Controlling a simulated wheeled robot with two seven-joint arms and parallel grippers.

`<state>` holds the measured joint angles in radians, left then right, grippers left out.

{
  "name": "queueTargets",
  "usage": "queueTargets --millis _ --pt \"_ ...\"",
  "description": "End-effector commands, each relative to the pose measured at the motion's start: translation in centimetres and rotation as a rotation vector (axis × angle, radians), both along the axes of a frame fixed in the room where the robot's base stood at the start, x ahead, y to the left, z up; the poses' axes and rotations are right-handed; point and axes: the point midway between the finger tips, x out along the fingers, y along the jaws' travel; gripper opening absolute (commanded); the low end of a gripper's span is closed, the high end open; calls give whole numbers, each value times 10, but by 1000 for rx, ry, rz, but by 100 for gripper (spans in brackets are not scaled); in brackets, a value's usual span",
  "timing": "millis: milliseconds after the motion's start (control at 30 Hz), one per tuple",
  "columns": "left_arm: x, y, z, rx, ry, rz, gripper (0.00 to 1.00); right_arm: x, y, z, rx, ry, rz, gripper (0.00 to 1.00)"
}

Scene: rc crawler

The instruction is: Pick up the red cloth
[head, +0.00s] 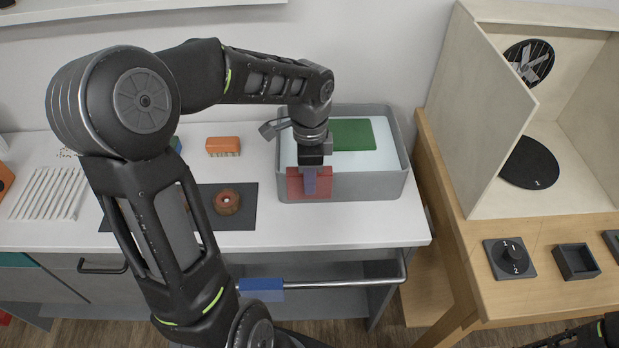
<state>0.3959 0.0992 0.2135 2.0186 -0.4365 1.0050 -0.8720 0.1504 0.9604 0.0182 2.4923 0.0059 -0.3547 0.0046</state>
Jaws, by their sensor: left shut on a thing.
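The red cloth (324,188) is at the near wall of a grey bin (384,188) on the white counter. My left gripper (310,182) points down over the bin's near side and is shut on the red cloth. Its fingers cover the middle of the cloth. Whether the cloth hangs on the wall or is clear of it, I cannot tell. At the bottom right corner a dark part of my other arm shows, but no right gripper.
An orange brush (223,146) and a brown round item (227,202) on a dark mat (242,219) are to the left. A blue cloth (261,290) hangs on the front rail. A wooden box (480,120) stands right.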

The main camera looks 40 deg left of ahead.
Motion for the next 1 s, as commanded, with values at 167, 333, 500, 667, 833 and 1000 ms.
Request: queueTargets --millis 167,333,500,667,833,1000 --pt "1 0 20 1 -4 0 0 0 0 -3 1 -1 1 52" --pt "1 0 52 1 -6 1 0 1 0 -6 2 -3 0 52" --pt "1 0 83 1 -4 -1 0 1 1 -8 3 -3 1 52" --pt "0 0 97 0 -1 0 0 1 1 -9 2 -4 1 52" --pt "0 0 98 -1 -1 0 0 1 1 -9 2 -4 1 52" --pt "0 0 98 -1 -1 0 0 1 1 -9 2 -4 1 52"
